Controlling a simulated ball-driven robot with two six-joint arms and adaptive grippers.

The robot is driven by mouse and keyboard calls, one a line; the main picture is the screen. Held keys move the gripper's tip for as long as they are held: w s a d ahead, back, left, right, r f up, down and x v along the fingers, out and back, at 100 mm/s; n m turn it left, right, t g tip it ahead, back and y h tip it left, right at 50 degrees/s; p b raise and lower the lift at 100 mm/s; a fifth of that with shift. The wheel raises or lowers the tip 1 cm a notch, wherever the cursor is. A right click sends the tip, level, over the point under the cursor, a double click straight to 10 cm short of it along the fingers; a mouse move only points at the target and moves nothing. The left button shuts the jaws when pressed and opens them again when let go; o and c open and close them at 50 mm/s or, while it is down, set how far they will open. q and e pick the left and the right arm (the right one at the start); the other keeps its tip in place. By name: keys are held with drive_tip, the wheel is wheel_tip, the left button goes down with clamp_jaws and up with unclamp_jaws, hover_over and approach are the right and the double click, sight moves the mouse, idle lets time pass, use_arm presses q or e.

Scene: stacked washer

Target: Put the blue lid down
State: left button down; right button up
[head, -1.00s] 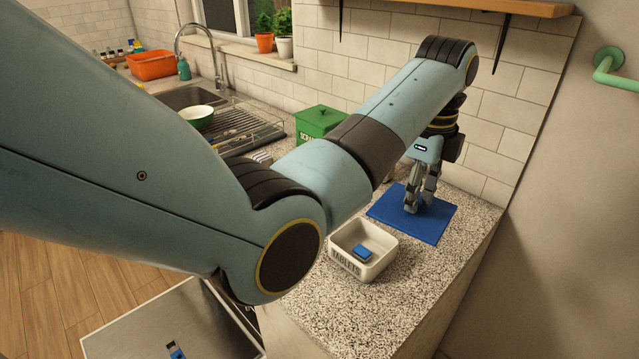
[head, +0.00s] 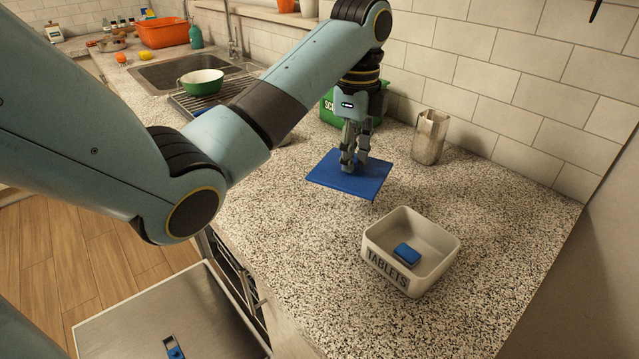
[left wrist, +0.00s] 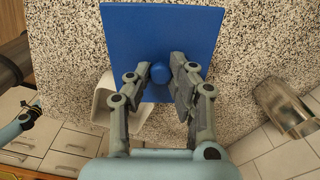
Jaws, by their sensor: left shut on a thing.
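The blue lid (head: 340,181) is a flat square plate with a small round knob. It also shows in the left wrist view (left wrist: 187,30), with the knob (left wrist: 160,72) between the fingers. My left gripper (head: 353,165) points down and is shut on the knob. The lid is roughly level over the counter; I cannot tell exactly how high it is. My left gripper also shows in the left wrist view (left wrist: 157,77).
A white TABLETS box (head: 440,252) holding a blue tablet (head: 407,253) stands in front and to the right of the lid. A metal cup (head: 430,138) stands behind right. A green bin (head: 330,110) is partly hidden by my arm. Speckled counter (head: 300,245) is clear in front.

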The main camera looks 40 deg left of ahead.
use_arm(q)
drive_tip(key=p, duration=0.1)
hover_over(320, 195)
wheel_tip(320, 195, down, 4)
drive_tip(key=shift+d+r, duration=0.1)
drive_tip(key=shift+d, duration=0.05)
drive_tip(key=shift+f, duration=0.2)
wheel_tip(320, 195, down, 4)
drive_tip(key=shift+r+p, duration=0.25)
drive_tip(key=shift+p, duration=0.05)
drive_tip(key=shift+f, duration=0.25)
use_arm(e)
drive_tip(key=shift+w+a+r, duration=0.4)
drive_tip(key=shift+w, duration=0.15)
use_arm(q)
drive_tip(key=shift+f, duration=0.15)
drive_tip(key=c, duration=1.2)
unclamp_jaws()
